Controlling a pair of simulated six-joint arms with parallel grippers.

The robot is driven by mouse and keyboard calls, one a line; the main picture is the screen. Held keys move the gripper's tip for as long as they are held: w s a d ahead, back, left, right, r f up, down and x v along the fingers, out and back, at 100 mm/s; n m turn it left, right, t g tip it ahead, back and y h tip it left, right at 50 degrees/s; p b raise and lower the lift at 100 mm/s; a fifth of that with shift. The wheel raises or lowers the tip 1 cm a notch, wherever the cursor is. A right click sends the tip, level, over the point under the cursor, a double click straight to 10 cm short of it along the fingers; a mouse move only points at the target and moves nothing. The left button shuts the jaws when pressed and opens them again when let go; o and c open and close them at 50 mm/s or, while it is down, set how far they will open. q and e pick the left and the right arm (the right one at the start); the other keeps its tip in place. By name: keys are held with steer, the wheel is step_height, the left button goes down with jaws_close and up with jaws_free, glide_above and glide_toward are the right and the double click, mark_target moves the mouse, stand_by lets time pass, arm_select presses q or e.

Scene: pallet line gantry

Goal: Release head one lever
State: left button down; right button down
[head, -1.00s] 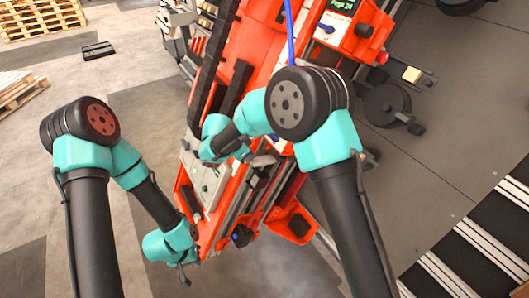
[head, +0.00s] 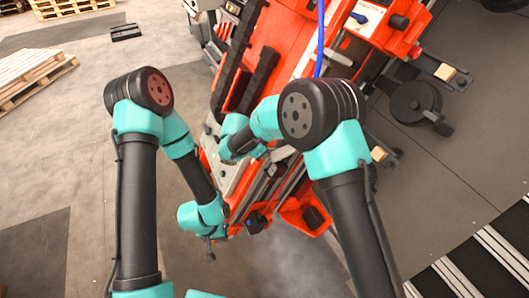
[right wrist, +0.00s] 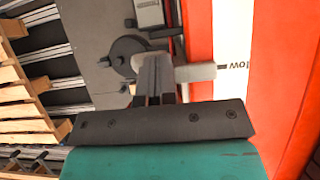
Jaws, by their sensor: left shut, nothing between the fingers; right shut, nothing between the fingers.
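The red machine (head: 262,85) runs diagonally through the head view. My right gripper (head: 262,151) is over its grey deck; its fingers are small there. In the right wrist view my right gripper (right wrist: 155,75) has its fingers shut together. A light grey rounded handle (right wrist: 197,72), possibly the lever, shows right beside the fingertips; I cannot tell whether they touch it. A dark round disc (right wrist: 128,52) lies behind to the left. My left gripper (head: 210,252) hangs shut and empty beside the machine's lower left end. No label naming head one is readable.
A blue cable (head: 320,40) rises from the machine near the right arm. A black wheel (head: 414,102) is at the right. Wooden pallets (head: 35,75) stand far left. A white strip (right wrist: 233,60) with partial lettering lies between red panels.

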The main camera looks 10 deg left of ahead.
steer(key=v, duration=0.7)
steer(key=shift+r, duration=0.2)
steer(key=shift+a, duration=0.1)
stand_by(0.4)
